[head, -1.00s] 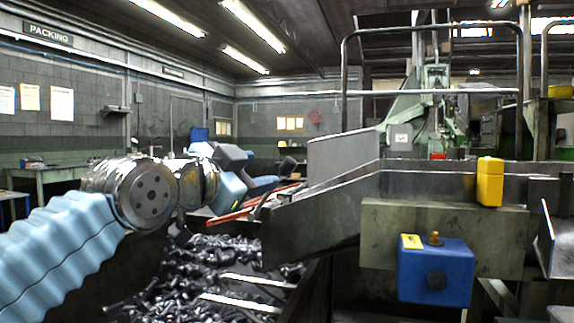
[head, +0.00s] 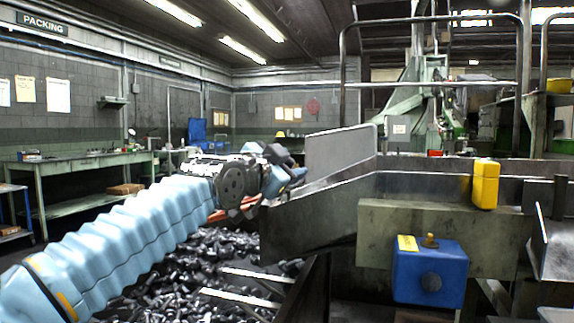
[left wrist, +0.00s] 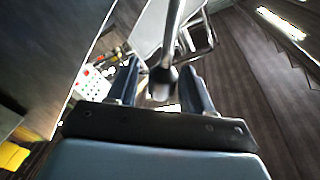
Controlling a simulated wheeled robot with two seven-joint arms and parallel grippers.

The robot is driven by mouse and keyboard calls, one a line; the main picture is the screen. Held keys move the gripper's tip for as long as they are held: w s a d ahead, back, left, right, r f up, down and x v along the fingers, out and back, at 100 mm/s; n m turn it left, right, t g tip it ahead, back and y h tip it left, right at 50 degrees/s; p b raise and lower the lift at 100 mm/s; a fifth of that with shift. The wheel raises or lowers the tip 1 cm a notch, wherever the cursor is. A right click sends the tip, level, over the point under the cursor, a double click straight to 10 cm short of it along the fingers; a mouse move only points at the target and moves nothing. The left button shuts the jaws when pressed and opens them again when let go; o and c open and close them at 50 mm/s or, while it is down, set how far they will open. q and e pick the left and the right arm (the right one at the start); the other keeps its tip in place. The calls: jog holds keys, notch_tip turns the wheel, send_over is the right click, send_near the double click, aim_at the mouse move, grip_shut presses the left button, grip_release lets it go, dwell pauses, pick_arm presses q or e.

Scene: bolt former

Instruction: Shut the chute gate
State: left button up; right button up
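My left gripper (head: 298,172) is up beside the chute, near the left end of its dark side wall (head: 310,222). In the left wrist view its two fingers (left wrist: 162,85) stand apart. A metal rod with a dark rounded end (left wrist: 163,78) shows between them, with gaps on both sides; I cannot tell if it touches. A grey upright plate (head: 340,152), which looks like the chute gate, stands above the chute just right of the gripper. A red bar (head: 222,214) shows below my wrist, partly hidden. My right gripper is out of view.
Many dark bolts (head: 205,265) lie in a heap below the chute. A blue box with a knob (head: 430,275) and a yellow box (head: 485,185) are on the machine at right. A metal rail (head: 345,85) rises behind. A bench (head: 85,165) stands far left.

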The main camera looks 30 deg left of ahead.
pick_arm(q)
grip_shut()
jog(key=shift+a, duration=0.1)
jog(key=shift+s+a+r+n+b, duration=0.2)
jog(key=shift+a+r+n+b, duration=0.2)
jog(key=shift+a+n, duration=0.25)
jog(key=s+a+n+t+y+b, duration=0.1)
jog(key=s+a+n+y+b, duration=0.2)
jog(key=a+n, duration=1.1)
jog(key=shift+s+f+n+t+b, duration=0.15)
jog(key=shift+f+n+t+b, duration=0.25)
jog(key=shift+b, duration=1.35)
